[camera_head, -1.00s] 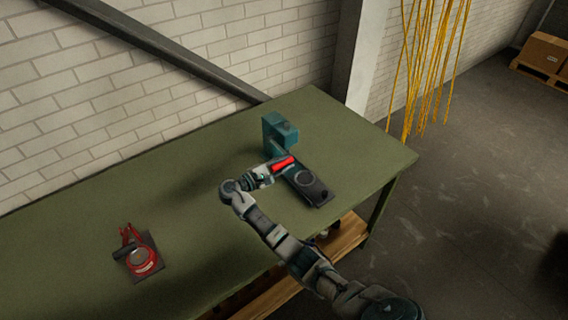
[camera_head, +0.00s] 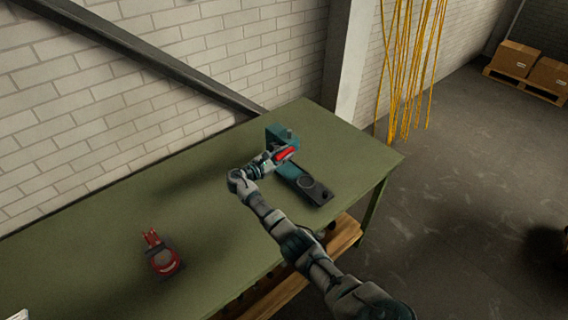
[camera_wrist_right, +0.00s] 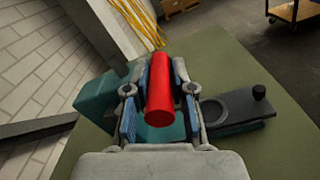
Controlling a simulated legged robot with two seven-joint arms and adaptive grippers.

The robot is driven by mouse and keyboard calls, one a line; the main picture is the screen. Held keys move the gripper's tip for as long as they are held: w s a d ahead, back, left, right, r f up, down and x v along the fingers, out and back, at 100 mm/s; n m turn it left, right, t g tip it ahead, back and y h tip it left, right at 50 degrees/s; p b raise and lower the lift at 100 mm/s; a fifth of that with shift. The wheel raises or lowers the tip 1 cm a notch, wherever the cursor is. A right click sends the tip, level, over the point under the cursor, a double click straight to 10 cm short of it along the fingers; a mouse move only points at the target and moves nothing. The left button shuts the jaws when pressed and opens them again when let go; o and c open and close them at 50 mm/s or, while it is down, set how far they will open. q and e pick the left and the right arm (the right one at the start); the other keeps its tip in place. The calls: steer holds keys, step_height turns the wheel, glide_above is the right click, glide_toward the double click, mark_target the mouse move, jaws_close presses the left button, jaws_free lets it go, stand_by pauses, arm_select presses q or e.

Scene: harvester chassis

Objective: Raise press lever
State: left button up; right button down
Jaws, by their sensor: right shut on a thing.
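The press is a teal block (camera_head: 283,134) with a dark base plate (camera_head: 316,192), standing on the green table. Its lever has a red handle (camera_head: 286,153). My right gripper (camera_head: 277,153) is at the lever, coming from the left of the press. In the right wrist view the red handle (camera_wrist_right: 159,92) lies between the two fingers of the right gripper (camera_wrist_right: 160,85), which is shut on it. The teal press body (camera_wrist_right: 98,98) is partly hidden behind the fingers there. My left gripper is not in view.
A red device (camera_head: 162,262) on a dark plate sits at the left front of the green table (camera_head: 215,210). The table between it and the press is clear. A brick wall (camera_head: 130,90) and a slanted beam stand behind. Yellow cables (camera_head: 406,75) hang at the right.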

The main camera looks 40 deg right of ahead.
steer(key=shift+w+d+r+n+p, duration=0.35)
steer(key=shift+w+r+p, duration=0.15)
steer(key=shift+r, duration=0.25)
steer(key=shift+w+a+r, duration=0.1)
steer(key=shift+a, duration=0.05)
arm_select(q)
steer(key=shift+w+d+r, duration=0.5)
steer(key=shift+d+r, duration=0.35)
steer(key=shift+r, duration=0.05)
arm_select(e)
steer(key=shift+w+r, duration=0.1)
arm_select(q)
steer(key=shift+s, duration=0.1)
